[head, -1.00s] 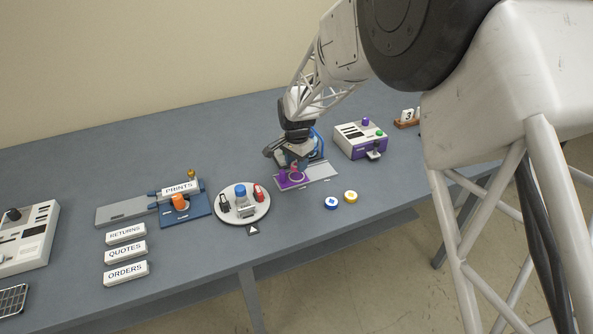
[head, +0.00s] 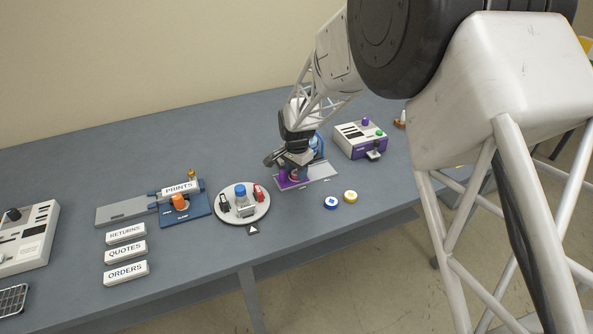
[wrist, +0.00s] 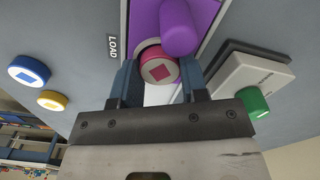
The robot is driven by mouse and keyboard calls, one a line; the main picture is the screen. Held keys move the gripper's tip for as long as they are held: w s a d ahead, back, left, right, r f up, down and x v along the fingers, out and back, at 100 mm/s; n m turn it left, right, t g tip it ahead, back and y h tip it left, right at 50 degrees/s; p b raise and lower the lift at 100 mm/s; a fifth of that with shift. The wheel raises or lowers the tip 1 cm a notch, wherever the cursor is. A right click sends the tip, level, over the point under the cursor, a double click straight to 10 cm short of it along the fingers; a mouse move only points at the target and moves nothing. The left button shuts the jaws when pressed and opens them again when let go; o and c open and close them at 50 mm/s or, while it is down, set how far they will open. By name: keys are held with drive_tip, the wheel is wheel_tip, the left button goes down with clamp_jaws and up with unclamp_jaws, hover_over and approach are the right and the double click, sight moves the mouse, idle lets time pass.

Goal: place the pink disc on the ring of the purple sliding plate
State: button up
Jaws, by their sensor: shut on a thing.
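The pink disc (wrist: 158,72), with a darker square on its face, is between the two fingers of my gripper (wrist: 160,80) in the wrist view. My gripper is shut on it. In the head view my gripper (head: 294,173) is low over the purple sliding plate (head: 284,184) and hides most of the disc. The purple plate also shows in the wrist view (wrist: 147,20), with its upright purple knob (wrist: 180,28) close beside the disc. A pale rim of the ring (wrist: 148,44) shows at the disc's far edge; whether the disc touches it I cannot tell.
A blue disc (head: 331,203) and a yellow disc (head: 350,196) lie in front of the plate. A purple and white machine (head: 362,140) stands to the right. A round turntable (head: 262,208) stands to the left. The table between the turntable and the loose discs is clear.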

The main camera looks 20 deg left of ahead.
drive_tip(key=shift+f, duration=0.35)
drive_tip(key=shift+s+f, duration=0.1)
drive_tip(key=shift+f, duration=0.05)
drive_tip(key=o, duration=0.7)
drive_tip(key=shift+d+f, duration=0.1)
drive_tip(key=shift+f, duration=0.15)
drive_tip(key=shift+o, duration=1)
drive_tip(key=shift+s+f, duration=0.1)
drive_tip(key=shift+s+d+f, duration=0.1)
drive_tip(key=shift+f, duration=0.05)
wheel_tip(320, 180, up, 14)
drive_tip(key=shift+w+a, duration=0.2)
drive_tip(key=shift+w, duration=0.05)
